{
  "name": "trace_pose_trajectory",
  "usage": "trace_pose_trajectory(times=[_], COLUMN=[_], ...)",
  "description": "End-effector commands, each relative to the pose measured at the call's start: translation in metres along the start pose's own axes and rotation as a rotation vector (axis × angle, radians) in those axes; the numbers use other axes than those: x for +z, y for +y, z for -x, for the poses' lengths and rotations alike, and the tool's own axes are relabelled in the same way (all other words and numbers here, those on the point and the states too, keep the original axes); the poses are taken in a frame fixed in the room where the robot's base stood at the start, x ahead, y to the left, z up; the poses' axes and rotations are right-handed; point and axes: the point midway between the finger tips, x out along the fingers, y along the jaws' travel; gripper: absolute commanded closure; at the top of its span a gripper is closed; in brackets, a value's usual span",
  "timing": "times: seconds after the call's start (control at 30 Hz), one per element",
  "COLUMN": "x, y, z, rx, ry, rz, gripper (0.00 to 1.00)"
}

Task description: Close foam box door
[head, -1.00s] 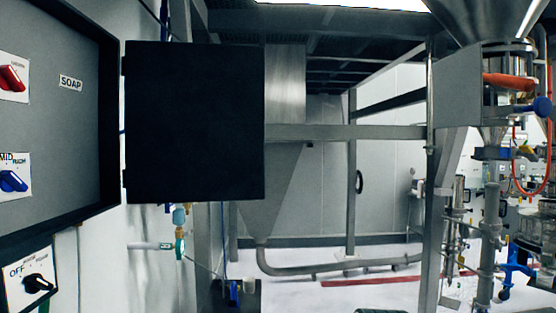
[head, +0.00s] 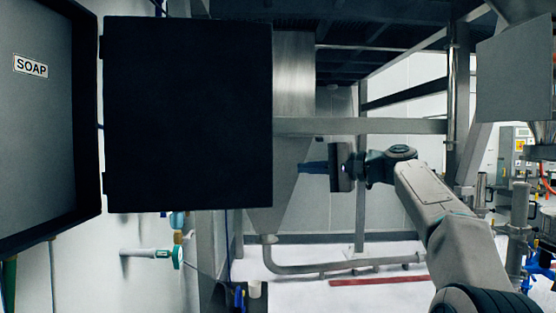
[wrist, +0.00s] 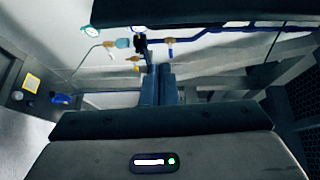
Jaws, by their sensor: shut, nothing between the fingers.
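The foam box (head: 40,130) is a grey panel with a black frame and a "SOAP" label, at the left of the head view. Its door (head: 188,115) is a flat black panel standing open to the right of the frame, hinges on its left edge. My gripper (head: 303,167) is to the right of the door's free edge, below its mid-height, fingers pointing left. Its blue fingers are together and empty, also in the wrist view (wrist: 158,80). I see a gap between fingertips and door edge. A dark panel at the top of the wrist view may be the door.
A valve and pipe (head: 160,253) stick out of the wall below the door. A steel hopper (head: 285,150) and frame beam (head: 390,126) stand behind my gripper. A grey plate (head: 513,75) is at the right. Gauges and valves (wrist: 125,43) show in the wrist view.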

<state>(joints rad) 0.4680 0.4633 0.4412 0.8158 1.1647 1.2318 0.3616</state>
Motion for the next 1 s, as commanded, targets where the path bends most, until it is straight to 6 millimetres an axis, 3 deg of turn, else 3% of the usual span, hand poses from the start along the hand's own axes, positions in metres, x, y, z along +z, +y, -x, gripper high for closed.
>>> trace_pose_trajectory(times=[0.13, 0.27, 0.7, 1.0], x=[-0.007, -0.005, -0.002, 0.018], y=[-0.015, -0.02, -0.029, -0.022], z=[0.007, -0.004, -0.095, -0.073], rx=[-0.068, -0.079, -0.075, -0.074], ry=[-0.018, -0.03, -0.03, -0.022], rz=[-0.011, -0.014, -0.014, -0.011], gripper=[1.0, 1.0, 1.0, 1.0])
